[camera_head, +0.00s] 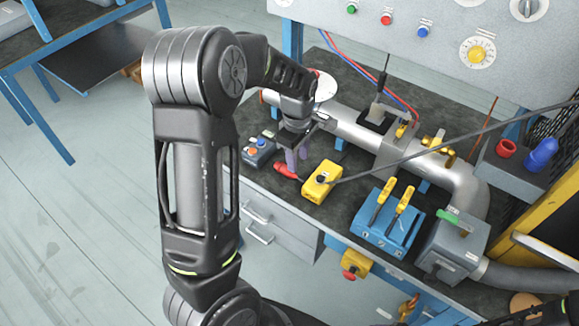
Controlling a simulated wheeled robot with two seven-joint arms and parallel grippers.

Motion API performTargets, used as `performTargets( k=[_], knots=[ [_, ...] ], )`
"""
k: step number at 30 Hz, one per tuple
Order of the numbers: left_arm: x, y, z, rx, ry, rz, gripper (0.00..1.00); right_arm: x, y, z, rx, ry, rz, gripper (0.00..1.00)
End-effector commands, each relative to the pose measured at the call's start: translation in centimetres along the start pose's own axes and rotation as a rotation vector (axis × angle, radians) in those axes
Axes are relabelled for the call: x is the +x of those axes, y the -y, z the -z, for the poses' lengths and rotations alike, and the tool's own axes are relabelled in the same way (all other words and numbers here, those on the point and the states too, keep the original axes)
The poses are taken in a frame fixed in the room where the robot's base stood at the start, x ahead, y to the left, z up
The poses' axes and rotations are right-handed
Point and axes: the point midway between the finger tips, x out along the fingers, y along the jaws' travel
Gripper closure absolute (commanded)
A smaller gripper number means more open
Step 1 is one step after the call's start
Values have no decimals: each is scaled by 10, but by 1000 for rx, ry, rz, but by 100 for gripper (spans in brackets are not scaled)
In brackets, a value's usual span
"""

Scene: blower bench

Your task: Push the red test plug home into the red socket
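The red test plug (284,170) lies low at the front edge of the bench, left of a yellow meter box. My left gripper (293,165) points down at it, with its fingertips right at the plug. I cannot tell whether the fingers are closed on it or stand beside it. A red round socket (506,147) sits on top of a grey box at the right, apart from the plug, beside a blue plug-like piece (540,153). My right gripper is not in view.
The yellow meter box (322,182) has a dark cable running up to the right. A small button box (259,150) is left of the plug. A control panel (440,40) rises behind.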

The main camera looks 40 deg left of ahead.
Motion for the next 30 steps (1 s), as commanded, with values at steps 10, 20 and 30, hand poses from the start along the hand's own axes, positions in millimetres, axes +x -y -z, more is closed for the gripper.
performTargets(
  k=[10,20,30],
  knots=[
    [22,1,-1,1,1,3,63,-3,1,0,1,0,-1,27],
    [27,0,-1,2,1,0,63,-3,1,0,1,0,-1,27],
    [64,0,-4,1,1,5,63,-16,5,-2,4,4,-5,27]
  ],
)
